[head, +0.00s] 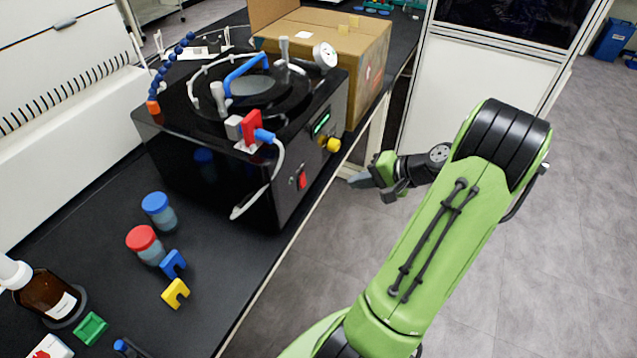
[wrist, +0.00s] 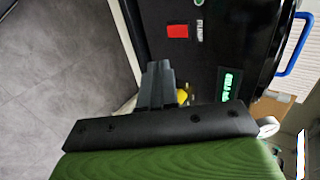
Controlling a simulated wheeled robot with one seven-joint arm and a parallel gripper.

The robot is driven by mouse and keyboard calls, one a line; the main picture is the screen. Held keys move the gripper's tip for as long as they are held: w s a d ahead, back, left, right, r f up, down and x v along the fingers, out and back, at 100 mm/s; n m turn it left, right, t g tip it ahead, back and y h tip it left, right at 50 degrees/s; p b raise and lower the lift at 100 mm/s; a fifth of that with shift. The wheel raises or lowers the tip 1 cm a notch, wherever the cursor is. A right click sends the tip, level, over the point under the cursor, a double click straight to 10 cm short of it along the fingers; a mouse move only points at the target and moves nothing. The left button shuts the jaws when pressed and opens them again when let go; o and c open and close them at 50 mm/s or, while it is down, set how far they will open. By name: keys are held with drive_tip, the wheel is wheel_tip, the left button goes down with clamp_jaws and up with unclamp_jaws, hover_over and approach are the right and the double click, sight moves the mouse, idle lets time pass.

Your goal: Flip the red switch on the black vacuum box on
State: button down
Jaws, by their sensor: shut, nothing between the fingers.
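The black vacuum box (head: 245,140) stands on the dark bench. Its red switch (head: 302,180) sits low on the front panel, and it also shows in the wrist view (wrist: 178,31) beside a white label. The panel also carries a lit green display (head: 321,123) and a yellow knob (head: 333,145). My gripper (head: 360,181) is shut and empty in front of this panel, right of the switch and apart from it. In the wrist view, the closed fingers (wrist: 157,84) point toward the panel and partly hide the yellow knob (wrist: 183,96). Whether the switch is on or off cannot be told.
A cardboard box (head: 345,45) stands behind the vacuum box. Red-lidded (head: 143,240) and blue-lidded (head: 158,207) jars, a brown bottle (head: 48,292) and small coloured clips stand on the bench at left. A hose (head: 262,190) hangs beside the front panel. The floor in front is clear.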

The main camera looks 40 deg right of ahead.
drive_tip(key=b, duration=0.2)
approach(303, 181)
drive_tip(key=f+x, duration=0.1)
drive_tip(key=x, duration=0.6)
drive_tip(key=shift+s+d+f, duration=0.25)
drive_tip(key=shift+s+d, duration=0.05)
drive_tip(key=shift+d, duration=0.05)
